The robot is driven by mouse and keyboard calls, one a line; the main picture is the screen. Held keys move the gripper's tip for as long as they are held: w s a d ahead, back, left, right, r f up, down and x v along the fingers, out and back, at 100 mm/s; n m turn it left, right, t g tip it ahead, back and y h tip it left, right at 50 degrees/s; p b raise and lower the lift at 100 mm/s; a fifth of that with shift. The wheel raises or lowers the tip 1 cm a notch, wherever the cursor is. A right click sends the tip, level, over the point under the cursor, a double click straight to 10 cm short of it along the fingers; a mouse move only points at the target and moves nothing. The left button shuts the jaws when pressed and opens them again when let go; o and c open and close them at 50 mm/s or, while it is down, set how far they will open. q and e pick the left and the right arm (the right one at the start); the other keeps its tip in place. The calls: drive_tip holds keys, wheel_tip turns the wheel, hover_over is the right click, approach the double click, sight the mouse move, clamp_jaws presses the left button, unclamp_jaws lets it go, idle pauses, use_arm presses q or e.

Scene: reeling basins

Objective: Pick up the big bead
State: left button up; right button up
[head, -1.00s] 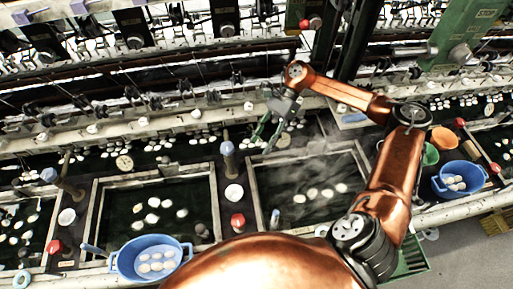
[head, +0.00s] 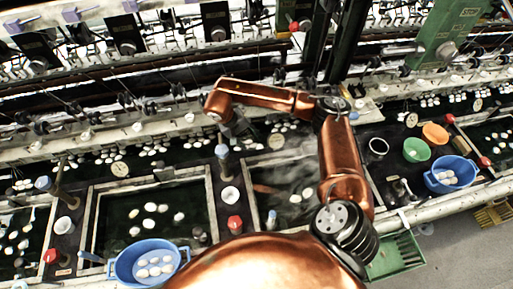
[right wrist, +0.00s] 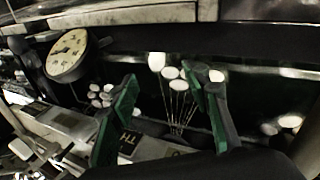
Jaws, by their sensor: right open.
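I cannot single out a big bead with certainty. In the right wrist view, several white oval pieces (right wrist: 172,72) with thin threads running down from them show beyond and between the fingers. My right gripper (right wrist: 160,103) is open and empty, its two green-padded fingers apart. In the head view my right gripper (head: 238,130) hangs over the far edge of the basins, and its fingertips are hard to make out there. My left gripper is not in view.
A round dial (right wrist: 67,53) stands left of the fingers in the right wrist view. Dark water basins with wooden frames (head: 211,205) lie in front. A blue tub (head: 121,268) holds white cocoons. Green (head: 416,149) and orange bowls (head: 435,133) stand at right.

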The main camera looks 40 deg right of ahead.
sight(258, 147)
drive_tip(key=x, duration=0.8)
drive_tip(key=shift+d, duration=0.25)
drive_tip(key=shift+c, duration=0.7)
drive_tip(key=shift+r, duration=0.1)
drive_tip(key=c, duration=0.6)
